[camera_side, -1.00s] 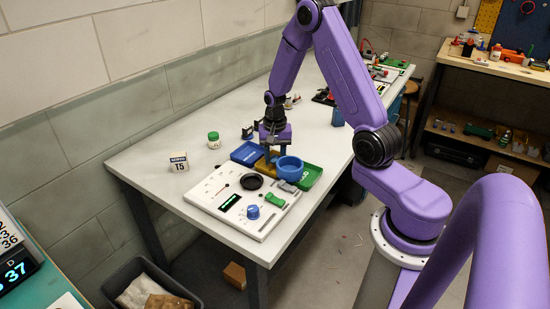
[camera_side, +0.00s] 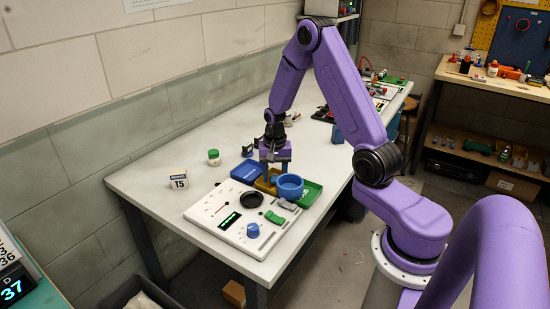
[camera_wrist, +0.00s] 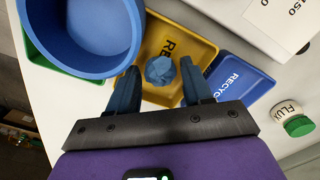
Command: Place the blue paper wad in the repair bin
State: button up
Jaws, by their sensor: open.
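The blue paper wad (camera_wrist: 160,71) is a small crumpled ball seen over the yellow bin in the wrist view. The yellow bin (camera_wrist: 196,50) has dark lettering starting "RE", the rest hidden by the wad. My gripper (camera_wrist: 159,78) is open, with one finger on each side of the wad and a gap to it on the right. I cannot tell if the left finger touches it. In the side view my gripper (camera_side: 271,178) is low over the yellow bin (camera_side: 262,187), and the wad cannot be made out.
A blue tray (camera_wrist: 238,78) marked "RECYC" lies right of the yellow bin. A flux jar (camera_wrist: 288,112) and a white panel (camera_side: 215,213) are nearby.

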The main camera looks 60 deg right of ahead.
aim_at(275, 176)
notch_tip(275, 176, up, 11)
jog(key=s+a+r+n, duration=0.2)
jog(key=a+n, duration=0.3)
jog(key=a, duration=0.4)
jog(key=s+a+r+n, duration=0.3)
jog(key=s+a+n, duration=0.85)
jog(key=s, duration=0.35)
jog(key=s+n, duration=0.7)
jog(key=s, duration=0.3)
jog(key=shift+r, duration=0.2)
jog(key=shift+w+a, duration=0.1)
